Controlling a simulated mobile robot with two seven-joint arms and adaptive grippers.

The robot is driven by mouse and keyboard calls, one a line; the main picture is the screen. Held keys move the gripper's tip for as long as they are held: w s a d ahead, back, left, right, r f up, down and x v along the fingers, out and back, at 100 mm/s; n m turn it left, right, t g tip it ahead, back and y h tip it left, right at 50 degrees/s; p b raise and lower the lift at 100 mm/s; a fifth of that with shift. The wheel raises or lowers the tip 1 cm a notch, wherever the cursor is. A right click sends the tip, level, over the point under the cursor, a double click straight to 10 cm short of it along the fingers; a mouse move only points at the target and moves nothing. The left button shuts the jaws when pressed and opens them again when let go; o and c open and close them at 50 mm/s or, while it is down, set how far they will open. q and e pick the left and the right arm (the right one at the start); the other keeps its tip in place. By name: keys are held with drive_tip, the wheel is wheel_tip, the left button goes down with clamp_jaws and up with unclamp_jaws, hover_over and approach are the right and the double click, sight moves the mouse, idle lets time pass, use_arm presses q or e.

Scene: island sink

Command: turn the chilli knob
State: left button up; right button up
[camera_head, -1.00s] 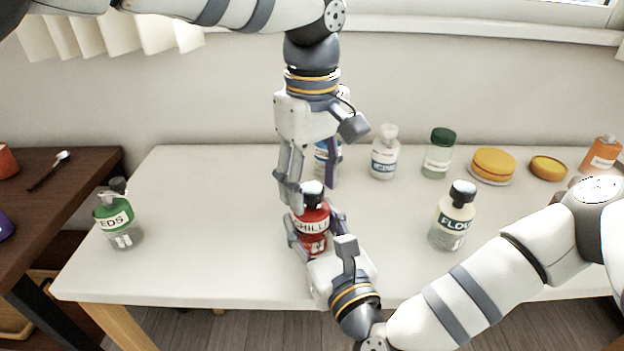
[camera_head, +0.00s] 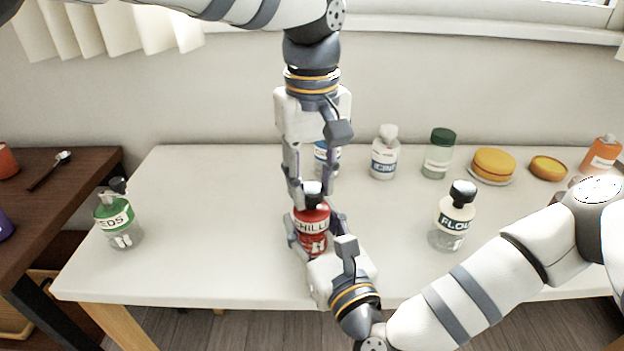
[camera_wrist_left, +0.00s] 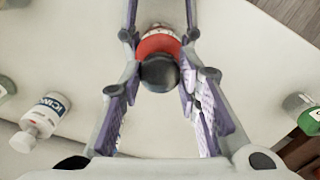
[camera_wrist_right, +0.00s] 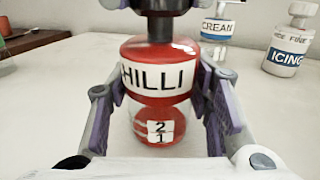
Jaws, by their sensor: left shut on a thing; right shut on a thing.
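The chilli jar (camera_head: 312,230) is red with a white label and a black knob on top, and stands upright on the white table. The right wrist view shows its CHILLI label (camera_wrist_right: 158,77) and a small plate reading 2 over 1 near the bottom. My right gripper (camera_head: 318,240) comes from the front and is shut on the jar's body. My left gripper (camera_head: 312,190) points down from above and is shut on the black knob (camera_wrist_left: 160,73), with its fingers on either side.
A flour jar (camera_head: 453,220) stands to the right and a green-labelled jar (camera_head: 118,220) at the left. An icing bottle (camera_head: 385,155), a green-capped jar (camera_head: 438,155) and yellow round items (camera_head: 493,166) line the back. The table's left middle is clear.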

use_arm(q)
drive_tip(key=m, duration=0.4)
drive_tip(key=shift+m, duration=0.3)
drive_tip(key=m, duration=0.4)
drive_tip(key=shift+m, duration=0.3)
drive_tip(key=m, duration=0.4)
drive_tip(key=shift+m, duration=0.3)
drive_tip(key=shift+a+m, duration=0.1)
drive_tip(key=shift+m, duration=2.2)
drive_tip(key=o, duration=1.2)
